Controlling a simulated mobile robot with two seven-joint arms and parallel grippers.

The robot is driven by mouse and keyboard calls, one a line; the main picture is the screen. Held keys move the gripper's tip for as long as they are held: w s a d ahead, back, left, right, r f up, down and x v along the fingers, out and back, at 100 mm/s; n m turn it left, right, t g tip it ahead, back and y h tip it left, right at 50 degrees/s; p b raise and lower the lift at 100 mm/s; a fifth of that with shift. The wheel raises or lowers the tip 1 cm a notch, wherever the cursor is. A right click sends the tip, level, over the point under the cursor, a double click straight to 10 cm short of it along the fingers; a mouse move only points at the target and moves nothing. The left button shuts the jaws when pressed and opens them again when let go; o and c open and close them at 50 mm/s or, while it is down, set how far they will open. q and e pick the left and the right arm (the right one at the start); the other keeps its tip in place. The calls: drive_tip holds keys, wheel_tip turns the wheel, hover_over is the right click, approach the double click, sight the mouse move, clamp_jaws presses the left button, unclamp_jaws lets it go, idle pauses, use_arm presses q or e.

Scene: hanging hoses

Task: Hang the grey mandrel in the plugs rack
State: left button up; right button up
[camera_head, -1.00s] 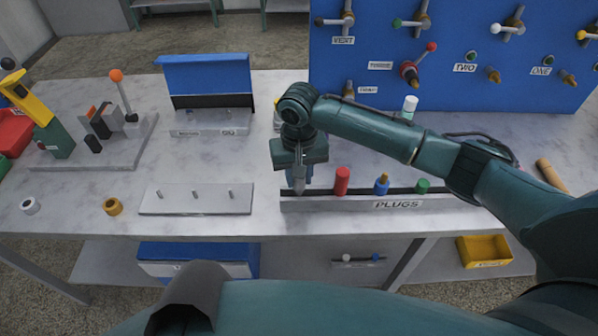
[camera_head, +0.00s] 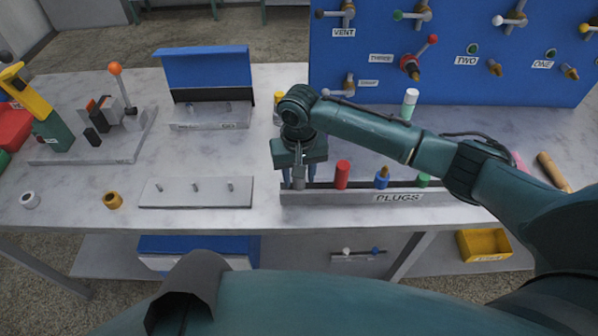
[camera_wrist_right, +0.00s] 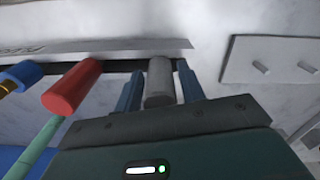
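The grey mandrel (camera_head: 299,180) stands upright at the left end of the plugs rack (camera_head: 340,199), a long grey strip with a dark slot and a PLUGS label. My right gripper (camera_head: 299,176) is above it, pointing down. In the right wrist view, the mandrel (camera_wrist_right: 160,82) is between the two blue fingers (camera_wrist_right: 160,90), which stand a little apart from it on both sides. The gripper is open. The mandrel's lower end is hidden by the rack's front. My left gripper is not in view.
A red plug (camera_head: 342,174), a blue plug (camera_head: 381,180) and a green plug (camera_head: 423,181) stand in the rack to the right. A pegged grey plate (camera_head: 215,199) lies left of the rack. Free tabletop lies around the plate.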

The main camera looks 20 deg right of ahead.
drive_tip(key=shift+o, duration=1.2)
wheel_tip(320, 180, up, 13)
drive_tip(key=shift+r+b, duration=0.1)
drive_tip(key=shift+b, duration=0.2)
